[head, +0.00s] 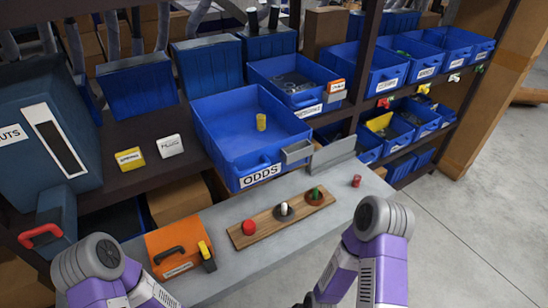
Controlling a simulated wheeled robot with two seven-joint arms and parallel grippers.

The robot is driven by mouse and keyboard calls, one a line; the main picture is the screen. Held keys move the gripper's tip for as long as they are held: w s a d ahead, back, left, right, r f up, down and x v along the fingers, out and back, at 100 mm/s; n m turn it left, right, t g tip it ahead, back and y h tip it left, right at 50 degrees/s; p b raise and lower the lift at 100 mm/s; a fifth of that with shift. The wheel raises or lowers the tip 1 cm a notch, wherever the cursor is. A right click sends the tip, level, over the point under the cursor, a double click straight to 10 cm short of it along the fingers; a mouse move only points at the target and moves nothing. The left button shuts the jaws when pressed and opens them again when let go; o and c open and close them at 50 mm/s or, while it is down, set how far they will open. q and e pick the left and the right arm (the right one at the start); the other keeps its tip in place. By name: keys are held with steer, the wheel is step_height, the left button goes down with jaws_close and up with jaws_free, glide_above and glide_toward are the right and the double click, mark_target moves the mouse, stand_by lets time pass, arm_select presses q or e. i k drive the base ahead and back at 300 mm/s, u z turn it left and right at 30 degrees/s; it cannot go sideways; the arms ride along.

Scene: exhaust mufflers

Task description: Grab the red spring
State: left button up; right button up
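A small red cylindrical piece (357,181), which looks like the red spring, stands on the grey worktop (345,205) near its right end. It is too small to make out any coils. Another red piece (249,227), rounder and wider, sits at the left end of the wooden board. My arms reach in at the bottom left and bottom right. Both bend down toward the bottom edge, and neither gripper's fingers show. The red piece stands apart, behind and to the left of my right arm's grey joint.
The wooden board (268,223) also holds a white and a green piece. An orange case (178,251) lies left of it. Behind stands a blue bin (262,178) labelled ODDS, with a yellow cylinder (261,122) inside. Shelves of blue bins stand behind and right. Worktop around the red piece is clear.

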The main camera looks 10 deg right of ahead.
mark_target(358, 182)
steer(key=k, duration=1)
steer(key=z, duration=1.7)
steer(key=i, duration=1.4)
steer(key=u, duration=1.25)
